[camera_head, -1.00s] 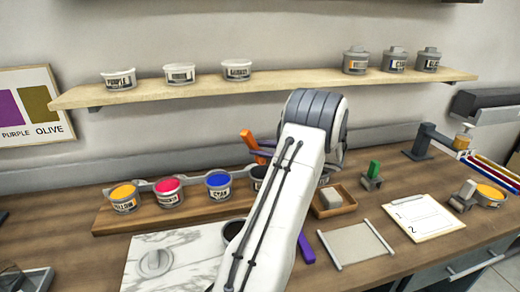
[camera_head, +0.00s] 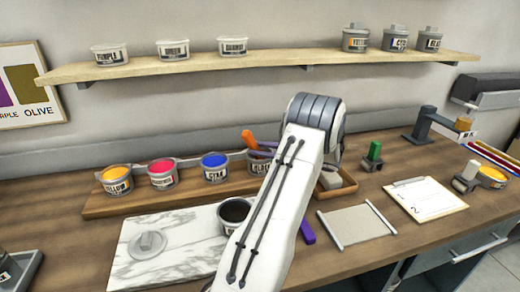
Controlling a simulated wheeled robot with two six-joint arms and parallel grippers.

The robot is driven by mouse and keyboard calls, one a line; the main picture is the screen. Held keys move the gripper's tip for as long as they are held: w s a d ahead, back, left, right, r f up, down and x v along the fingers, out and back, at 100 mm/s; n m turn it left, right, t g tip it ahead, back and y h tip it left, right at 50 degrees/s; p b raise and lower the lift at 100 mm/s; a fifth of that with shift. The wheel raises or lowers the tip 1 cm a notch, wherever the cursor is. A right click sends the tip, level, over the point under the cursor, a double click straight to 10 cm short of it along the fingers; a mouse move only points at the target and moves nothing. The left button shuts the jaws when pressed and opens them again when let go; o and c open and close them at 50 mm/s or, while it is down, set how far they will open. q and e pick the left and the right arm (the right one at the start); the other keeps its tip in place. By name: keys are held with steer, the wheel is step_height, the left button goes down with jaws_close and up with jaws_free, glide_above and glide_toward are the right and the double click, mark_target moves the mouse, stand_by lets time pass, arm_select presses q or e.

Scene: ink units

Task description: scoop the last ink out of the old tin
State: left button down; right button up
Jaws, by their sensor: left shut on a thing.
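An open tin of dark ink (camera_head: 235,211) stands on the marble slab, its right side partly behind my left arm. I cannot tell for sure that it is the old tin. A grey lid with a knob (camera_head: 150,244) lies on the slab. My left gripper (camera_head: 263,148) is mostly hidden behind its own arm, above the back of the counter. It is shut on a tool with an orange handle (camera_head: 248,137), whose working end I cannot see. My right gripper is not in view.
A wooden rack (camera_head: 100,208) holds yellow, magenta, cyan and black tins behind the marble slab (camera_head: 195,262). A purple-handled tool (camera_head: 307,231) lies right of my arm. A wooden tray (camera_head: 345,191), a clipboard (camera_head: 425,200) and a yellow tin (camera_head: 491,175) stand to the right.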

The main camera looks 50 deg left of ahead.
arm_select(q)
steer(key=shift+f+b, duration=0.3)
steer(key=shift+f, duration=0.2)
stand_by(0.4)
stand_by(0.3)
step_height(320, 180, up, 11)
steer(key=p, duration=0.7)
steer(key=shift+p, duration=0.3)
